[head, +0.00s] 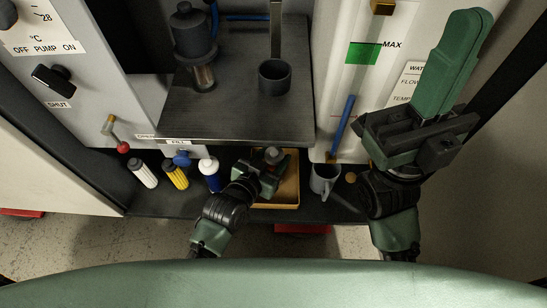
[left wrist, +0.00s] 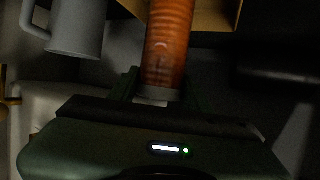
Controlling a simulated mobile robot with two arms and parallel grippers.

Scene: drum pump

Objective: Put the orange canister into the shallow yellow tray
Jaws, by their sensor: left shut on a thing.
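My left gripper (head: 268,170) is low at the left part of the shallow yellow tray (head: 289,194), partly covering it. In the left wrist view the orange canister (left wrist: 169,42), a ribbed cylinder with a pale end, is between the fingers of the left gripper (left wrist: 155,88), which is shut on it. A grey round top (head: 274,156) shows by the gripper in the head view; the canister's orange side is hidden there. The tray shows behind it in the wrist view (left wrist: 215,14). I cannot tell whether the canister touches the tray. My right gripper (head: 450,65) is raised at the right; its jaw opening is unclear.
White (head: 144,173), yellow (head: 175,174) and blue-white (head: 210,173) bottles stand left of the tray. A grey mug (head: 324,179) stands close on its right. A dark platform (head: 235,115) with a cup (head: 274,77) overhangs behind. The shelf is narrow.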

